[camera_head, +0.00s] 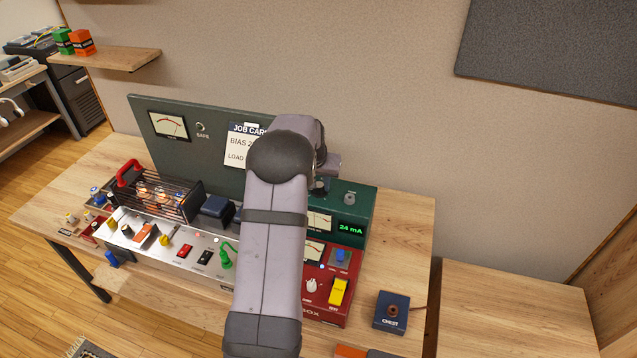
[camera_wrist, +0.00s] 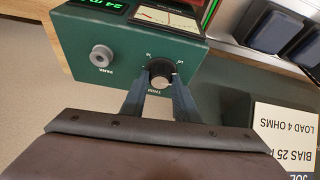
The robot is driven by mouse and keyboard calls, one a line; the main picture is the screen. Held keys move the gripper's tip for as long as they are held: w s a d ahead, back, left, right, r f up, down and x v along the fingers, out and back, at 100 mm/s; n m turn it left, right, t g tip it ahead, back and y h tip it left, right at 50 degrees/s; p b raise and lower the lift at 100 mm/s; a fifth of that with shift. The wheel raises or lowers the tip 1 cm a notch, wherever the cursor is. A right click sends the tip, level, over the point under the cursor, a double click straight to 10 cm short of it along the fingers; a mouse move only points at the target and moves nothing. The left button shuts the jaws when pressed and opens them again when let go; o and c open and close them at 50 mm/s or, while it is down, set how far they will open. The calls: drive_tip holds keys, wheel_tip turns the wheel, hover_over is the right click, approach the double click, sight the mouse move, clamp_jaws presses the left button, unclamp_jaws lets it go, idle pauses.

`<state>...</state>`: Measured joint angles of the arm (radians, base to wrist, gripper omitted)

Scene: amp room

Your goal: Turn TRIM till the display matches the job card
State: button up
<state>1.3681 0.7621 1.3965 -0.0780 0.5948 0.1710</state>
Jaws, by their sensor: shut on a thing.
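My gripper (camera_wrist: 160,86) is shut on the dark TRIM knob (camera_wrist: 161,72) on the green meter box (camera_wrist: 125,38). One finger stands on each side of the knob in the wrist view. In the head view my arm hides much of the grip. The green display (camera_head: 350,229) reads 24 mA. It is cut off at the top of the wrist view (camera_wrist: 101,5). The white job card (camera_head: 242,148) on the green back panel is partly behind my arm. In the wrist view the card (camera_wrist: 287,125) is upside down and reads BIAS 25, LOAD 4 OHMS.
A grey PARK knob (camera_wrist: 101,56) sits beside TRIM. Below the green box is a red box (camera_head: 322,316) with a yellow switch (camera_head: 339,291). The silver amp (camera_head: 160,255) with caged tubes is at left. A dark CHEST box (camera_head: 391,312) stands on the bench at right.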

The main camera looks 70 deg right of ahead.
sight(317, 200)
drive_tip(key=o, duration=1.1)
drive_tip(key=shift+b+v, duration=1.5)
drive_tip(key=shift+v, duration=2.2)
